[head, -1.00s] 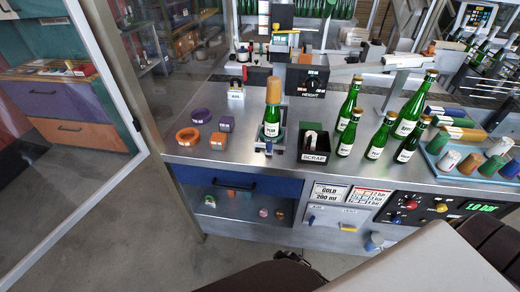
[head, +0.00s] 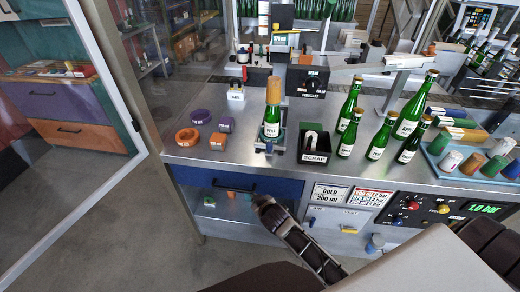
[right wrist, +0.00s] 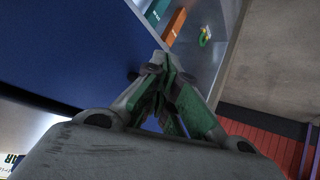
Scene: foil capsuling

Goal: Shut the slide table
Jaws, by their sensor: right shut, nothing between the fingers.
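The slide table (head: 262,147) is a small metal carriage at the bench's front edge. A green bottle (head: 271,128) with an orange-tan capsule (head: 273,90) on its neck stands upright on it, in front of the capsuling machine (head: 308,80). My right gripper (head: 262,203) is in front of the bench, below the slide table, by the right part of the blue drawer (head: 280,187). In the right wrist view its fingers (right wrist: 160,68) are shut and empty, close to the blue drawer front (right wrist: 75,50); contact cannot be told. My left gripper is not in view.
A scrap bin (head: 314,157) and several green bottles (head: 376,140) stand right of the slide table. Purple and orange rings (head: 187,137) lie to its left. A control panel (head: 430,208) fills the bench front at right. An open shelf (head: 225,207) lies below the drawer.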

